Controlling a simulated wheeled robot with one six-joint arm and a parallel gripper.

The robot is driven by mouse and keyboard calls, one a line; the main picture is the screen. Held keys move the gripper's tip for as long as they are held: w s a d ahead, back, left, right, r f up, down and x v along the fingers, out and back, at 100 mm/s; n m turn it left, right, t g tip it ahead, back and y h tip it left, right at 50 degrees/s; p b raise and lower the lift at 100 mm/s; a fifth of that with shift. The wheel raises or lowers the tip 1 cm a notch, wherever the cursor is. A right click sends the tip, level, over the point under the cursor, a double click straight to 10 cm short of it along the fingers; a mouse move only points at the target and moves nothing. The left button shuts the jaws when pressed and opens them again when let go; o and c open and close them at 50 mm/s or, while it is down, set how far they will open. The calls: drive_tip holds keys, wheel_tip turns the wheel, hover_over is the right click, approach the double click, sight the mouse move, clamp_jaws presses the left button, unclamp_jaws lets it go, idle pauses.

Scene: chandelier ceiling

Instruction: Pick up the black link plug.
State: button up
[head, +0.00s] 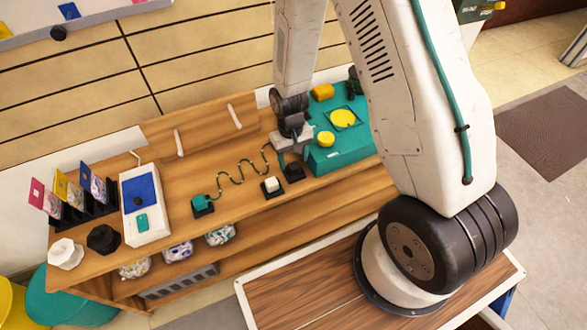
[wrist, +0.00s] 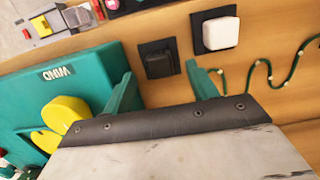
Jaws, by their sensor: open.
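The black link plug (head: 294,171) sits on a dark square base on the wooden bench, just left of the teal box. In the wrist view the black plug (wrist: 158,63) lies ahead of the fingers, between their lines and apart from them. My gripper (head: 286,150) is above and behind the plug in the head view. In the wrist view its two teal fingers (wrist: 160,88) are spread, with nothing between them.
A white plug (head: 273,184) on its own dark base is close beside the black one. The teal box (head: 335,155) with yellow knobs (wrist: 67,112) stands close on the other side. A teal plug (head: 202,204) with a wavy cord lies farther left.

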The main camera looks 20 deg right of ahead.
sight(294, 166)
wheel_tip(294, 166, down, 4)
drive_tip(key=shift+s+f, duration=0.1)
drive_tip(key=shift+s, duration=0.05)
drive_tip(key=c, duration=1)
drive_tip(key=shift+c, duration=0.3)
drive_tip(key=shift+r, duration=0.2)
